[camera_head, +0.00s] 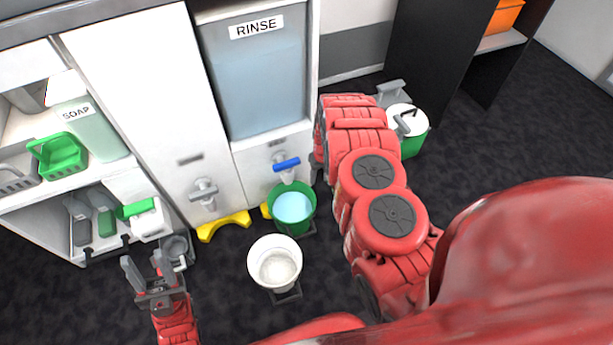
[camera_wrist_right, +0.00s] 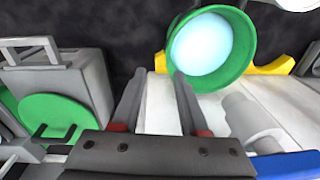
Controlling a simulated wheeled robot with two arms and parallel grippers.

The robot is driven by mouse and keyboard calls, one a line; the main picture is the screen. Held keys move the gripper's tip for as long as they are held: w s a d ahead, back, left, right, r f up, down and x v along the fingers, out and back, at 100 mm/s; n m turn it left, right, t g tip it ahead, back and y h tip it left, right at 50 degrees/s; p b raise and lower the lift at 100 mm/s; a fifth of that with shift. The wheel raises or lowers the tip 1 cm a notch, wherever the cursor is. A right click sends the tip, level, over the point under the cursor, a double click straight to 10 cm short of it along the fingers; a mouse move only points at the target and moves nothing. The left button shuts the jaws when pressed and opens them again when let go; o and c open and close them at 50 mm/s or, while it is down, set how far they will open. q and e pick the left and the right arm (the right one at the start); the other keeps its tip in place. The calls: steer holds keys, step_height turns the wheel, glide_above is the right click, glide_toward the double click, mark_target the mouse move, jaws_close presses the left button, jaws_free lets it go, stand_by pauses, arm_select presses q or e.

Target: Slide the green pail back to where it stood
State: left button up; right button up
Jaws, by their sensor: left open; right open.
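The green pail (camera_head: 273,222) stands on the floor under the blue-handled tap of the RINSE cabinet, with light blue liquid in it. It shows in the right wrist view (camera_wrist_right: 247,72) just beyond my right fingertips; I cannot tell if they touch it. My right gripper (camera_wrist_right: 153,80) is open with nothing between its fingers; in the head view my arm hides most of it. My left gripper (camera_head: 145,270) is open and empty at lower left, apart from the pails.
A white pail (camera_head: 257,268) stands in front of the green one. Yellow pieces (camera_head: 222,226) lie along the cabinet base. A shelf (camera_head: 40,190) is at left. A white-topped green container (camera_head: 415,143) stands behind my right arm. Dark floor lies open at lower left.

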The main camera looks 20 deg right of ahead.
steer(key=shift+s+a+r+g+y, duration=0.1)
steer(key=shift+s+a+g+y, duration=0.25)
steer(key=shift+a, duration=0.45)
